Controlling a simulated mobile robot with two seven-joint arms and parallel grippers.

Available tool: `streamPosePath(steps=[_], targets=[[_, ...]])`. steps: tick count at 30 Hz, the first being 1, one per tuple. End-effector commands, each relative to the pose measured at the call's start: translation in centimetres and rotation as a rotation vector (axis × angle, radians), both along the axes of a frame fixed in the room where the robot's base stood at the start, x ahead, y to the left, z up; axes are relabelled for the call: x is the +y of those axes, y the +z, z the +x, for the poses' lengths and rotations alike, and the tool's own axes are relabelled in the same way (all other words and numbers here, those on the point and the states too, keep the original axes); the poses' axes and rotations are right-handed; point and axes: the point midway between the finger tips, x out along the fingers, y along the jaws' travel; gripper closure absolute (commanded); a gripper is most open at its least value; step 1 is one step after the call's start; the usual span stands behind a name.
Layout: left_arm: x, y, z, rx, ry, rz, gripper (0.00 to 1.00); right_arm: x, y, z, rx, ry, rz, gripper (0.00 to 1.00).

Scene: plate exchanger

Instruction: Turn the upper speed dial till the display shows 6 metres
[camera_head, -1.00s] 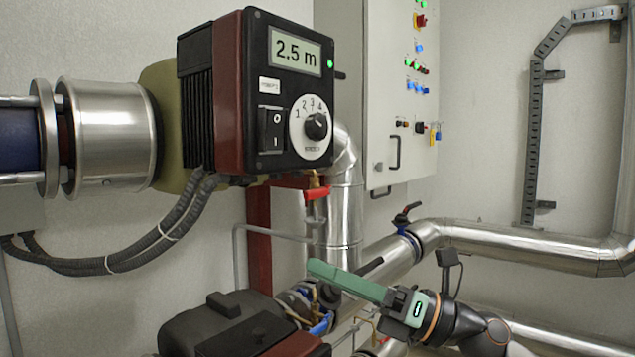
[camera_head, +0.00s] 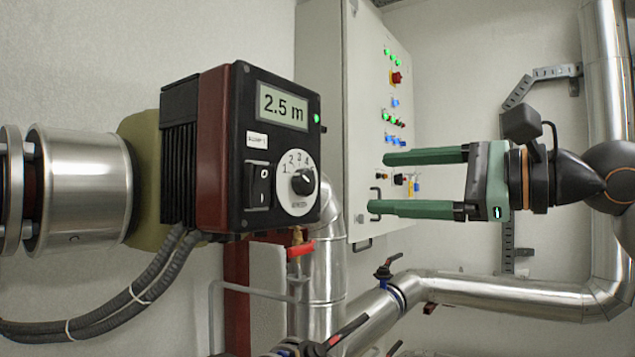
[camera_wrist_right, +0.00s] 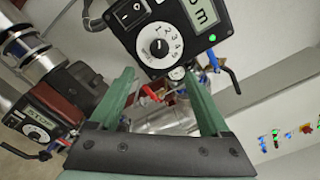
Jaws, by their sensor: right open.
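The upper pump's black control box (camera_head: 225,150) is at the left of centre in the head view. Its display (camera_head: 283,107) reads 2.5 m. The upper speed dial (camera_head: 288,203) is a white numbered disc with a black knob (camera_head: 303,181); in the right wrist view the dial (camera_wrist_right: 150,57) lies just beyond the fingertips. My right gripper (camera_head: 378,183) has green fingers, open and empty, pointing left towards the dial, apart from it and to its right. The right fingers (camera_wrist_right: 158,75) also frame the wrist view. My left gripper is not in view.
A black rocker switch (camera_head: 257,186) sits left of the dial. A second, lower unit with a dial (camera_wrist_right: 38,132) shows in the wrist view. A grey cabinet (camera_head: 345,60) stands behind. Steel pipes (camera_head: 500,295) and a red-handled valve (camera_head: 300,249) lie below.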

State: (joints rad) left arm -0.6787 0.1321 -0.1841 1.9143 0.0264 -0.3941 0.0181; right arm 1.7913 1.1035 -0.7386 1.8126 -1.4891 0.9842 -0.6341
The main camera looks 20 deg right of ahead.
Motion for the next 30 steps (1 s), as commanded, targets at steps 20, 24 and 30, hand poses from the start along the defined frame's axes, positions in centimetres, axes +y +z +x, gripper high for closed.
streamPosePath(steps=[20,24,30], targets=[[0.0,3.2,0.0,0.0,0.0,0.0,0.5,6.8,0.1,8.6,0.003,0.004,0.004,0.19],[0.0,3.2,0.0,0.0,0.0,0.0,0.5,7.0,0.0,8.9,0.003,0.005,0.004,0.19],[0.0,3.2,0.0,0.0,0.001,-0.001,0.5,7.0,-0.1,8.9,0.003,0.005,0.004,0.21]])
